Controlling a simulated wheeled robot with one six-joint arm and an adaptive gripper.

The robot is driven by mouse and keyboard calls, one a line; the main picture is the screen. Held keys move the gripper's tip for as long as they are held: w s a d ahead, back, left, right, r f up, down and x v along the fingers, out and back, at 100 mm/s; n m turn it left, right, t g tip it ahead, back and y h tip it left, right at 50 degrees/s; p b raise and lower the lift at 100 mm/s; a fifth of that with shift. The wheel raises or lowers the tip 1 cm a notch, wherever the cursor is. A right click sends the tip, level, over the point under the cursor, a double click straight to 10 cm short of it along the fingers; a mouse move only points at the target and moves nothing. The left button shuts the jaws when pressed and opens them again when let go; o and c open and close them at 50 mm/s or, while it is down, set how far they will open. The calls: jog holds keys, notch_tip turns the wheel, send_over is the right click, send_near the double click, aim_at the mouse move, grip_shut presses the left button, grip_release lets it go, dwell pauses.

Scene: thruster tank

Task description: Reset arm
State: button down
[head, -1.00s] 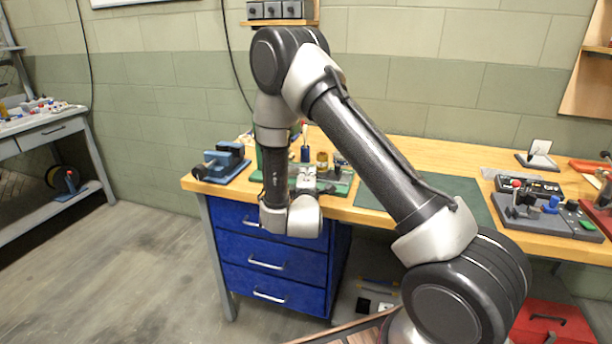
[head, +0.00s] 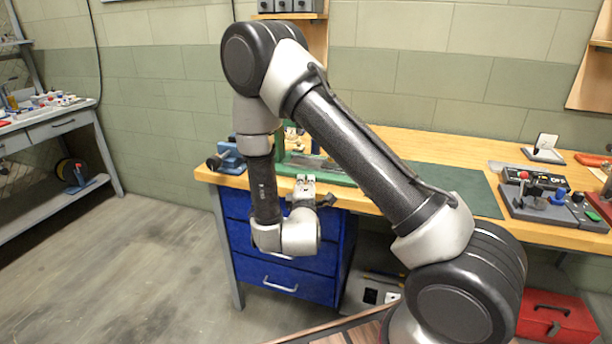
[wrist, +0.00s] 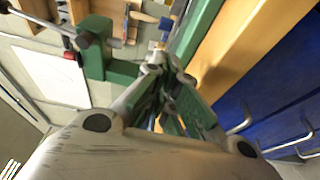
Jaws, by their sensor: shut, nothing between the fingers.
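My gripper (head: 303,184) is at the front edge of the wooden workbench (head: 400,148), over the blue drawers, at the end of my bent arm. In the wrist view my gripper (wrist: 165,62) has its fingers drawn together with nothing held between them. The fingertips point toward a green vise (wrist: 122,62) and the bench edge. I cannot tell whether they touch anything. In the head view my arm hides part of the vise and the things around it.
Blue drawers (head: 300,283) stand under the bench's left end. A blue device (head: 230,157) sits at the bench's left corner. A green mat (head: 455,188) lies clear to the right, beside a grey control box (head: 550,205). A red toolbox (head: 556,318) is at lower right. Open floor lies left.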

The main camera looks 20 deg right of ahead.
jog(key=s+d+r+m+g+y, duration=0.1)
jog(key=s+r+m+g+y, duration=0.2)
jog(key=r+m+g+y, duration=0.75)
jog(key=s+d+r+m+h, duration=0.1)
jog(key=s+d+r, duration=0.2)
jog(key=s, duration=0.6)
jog(key=s+d+r+m+g+h, duration=0.1)
jog(key=s+d+r, duration=0.3)
jog(key=s, duration=0.6)
jog(key=s+d+r+m+g+h, duration=0.1)
jog(key=s+d+r+h, duration=0.1)
jog(key=s, duration=0.8)
jog(key=shift+d+r, duration=0.8)
jog(key=shift+d, duration=0.05)
